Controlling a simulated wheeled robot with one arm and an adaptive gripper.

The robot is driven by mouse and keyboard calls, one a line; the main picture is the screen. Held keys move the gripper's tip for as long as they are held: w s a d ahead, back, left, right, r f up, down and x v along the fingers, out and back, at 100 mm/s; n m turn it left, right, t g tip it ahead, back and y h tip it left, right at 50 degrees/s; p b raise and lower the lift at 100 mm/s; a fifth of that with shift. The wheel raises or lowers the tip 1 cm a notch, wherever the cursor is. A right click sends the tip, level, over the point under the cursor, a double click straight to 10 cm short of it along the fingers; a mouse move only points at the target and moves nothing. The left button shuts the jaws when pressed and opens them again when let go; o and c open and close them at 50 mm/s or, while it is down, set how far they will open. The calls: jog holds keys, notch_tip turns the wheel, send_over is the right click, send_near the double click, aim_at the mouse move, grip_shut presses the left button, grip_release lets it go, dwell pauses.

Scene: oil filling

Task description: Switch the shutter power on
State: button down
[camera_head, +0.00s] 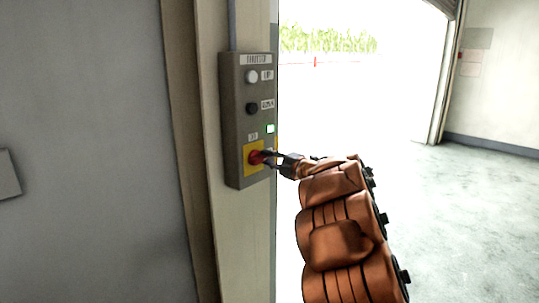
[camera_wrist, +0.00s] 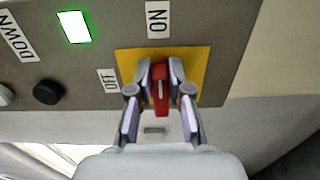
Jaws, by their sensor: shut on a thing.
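The grey shutter control box (camera_head: 232,120) is mounted on the wall post. Low on it, a red rotary power switch (camera_head: 255,157) sits on a yellow plate (camera_head: 248,170). In the wrist view my gripper (camera_wrist: 160,75) is shut on the red switch handle (camera_wrist: 162,98), one finger on each side. The handle lines up with the ON label (camera_wrist: 157,19); the OFF label (camera_wrist: 109,80) is to its left. The green lamp (camera_wrist: 74,27) is lit, and its glow also shows in the head view (camera_head: 270,128). The fingers hide part of the yellow plate.
A white UP button (camera_head: 252,77) and a black DOWN button (camera_head: 252,108) are above the switch on the box. A bright open doorway (camera_head: 350,100) lies to the right, with clear floor (camera_head: 470,200) beyond. A grey wall panel (camera_head: 90,100) is at left.

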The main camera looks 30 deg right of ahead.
dwell(0.4)
jog(key=c, duration=1.1)
grip_release()
jog(key=shift+a, duration=0.1)
jog(key=v, duration=1.2)
jog(key=shift+w+r, duration=0.1)
